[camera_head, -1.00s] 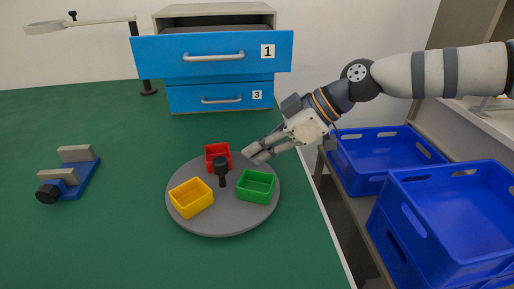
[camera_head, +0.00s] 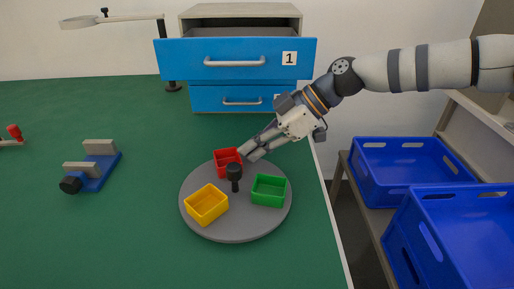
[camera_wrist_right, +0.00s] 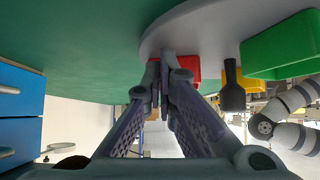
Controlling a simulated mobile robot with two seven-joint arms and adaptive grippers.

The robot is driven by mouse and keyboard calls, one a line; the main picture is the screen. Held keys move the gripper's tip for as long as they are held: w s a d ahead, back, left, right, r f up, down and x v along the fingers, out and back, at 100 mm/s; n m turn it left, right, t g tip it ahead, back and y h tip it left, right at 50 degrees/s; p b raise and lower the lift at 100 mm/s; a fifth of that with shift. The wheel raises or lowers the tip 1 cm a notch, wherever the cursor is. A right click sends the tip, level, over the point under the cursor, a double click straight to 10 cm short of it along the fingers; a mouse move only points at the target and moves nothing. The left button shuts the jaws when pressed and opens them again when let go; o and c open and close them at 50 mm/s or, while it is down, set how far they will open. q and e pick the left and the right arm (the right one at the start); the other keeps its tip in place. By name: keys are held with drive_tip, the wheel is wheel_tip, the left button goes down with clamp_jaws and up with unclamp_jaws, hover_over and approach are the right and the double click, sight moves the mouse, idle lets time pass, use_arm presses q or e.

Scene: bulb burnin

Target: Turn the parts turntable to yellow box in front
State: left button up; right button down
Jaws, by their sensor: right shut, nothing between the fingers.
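The grey round parts turntable (camera_head: 238,228) lies on the green table. On it stand a yellow box (camera_head: 207,204) at the front left, a green box (camera_head: 269,191) at the right and a red box (camera_head: 227,163) at the back. A black knob (camera_head: 234,175) stands upright near its middle. My right gripper (camera_head: 248,153) is shut and empty, its fingertips beside the red box at the turntable's back edge. The right wrist view shows the closed fingers (camera_wrist_right: 161,64) close to the red box (camera_wrist_right: 186,68); I cannot tell whether they touch it. My left gripper is not in view.
A blue drawer cabinet (camera_head: 238,98) stands behind, its top drawer pulled out. A blue vise-like fixture (camera_head: 94,174) lies on the left, with a red-handled tool (camera_head: 14,133) at the edge. Blue crates (camera_head: 412,172) stand right of the table. The front table is clear.

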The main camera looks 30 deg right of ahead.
sight(226, 149)
drive_tip(key=shift+w+a, duration=0.9)
drive_tip(key=shift+a, duration=0.15)
drive_tip(key=shift+w+a, duration=0.3)
drive_tip(key=shift+a, duration=0.4)
drive_tip(key=shift+w+a, duration=0.3)
drive_tip(key=shift+a, duration=0.45)
drive_tip(key=shift+d+r, duration=0.3)
drive_tip(key=s+d, duration=0.1)
drive_tip(key=d, duration=0.2)
drive_tip(key=s+d, duration=0.2)
drive_tip(key=d, duration=0.2)
drive_tip(key=s+d, duration=0.2)
drive_tip(key=d, duration=0.1)
drive_tip(key=shift+d+r, duration=0.15)
drive_tip(key=shift+d, duration=0.15)
drive_tip(key=shift+s+d, duration=0.1)
drive_tip(key=shift+d, duration=0.25)
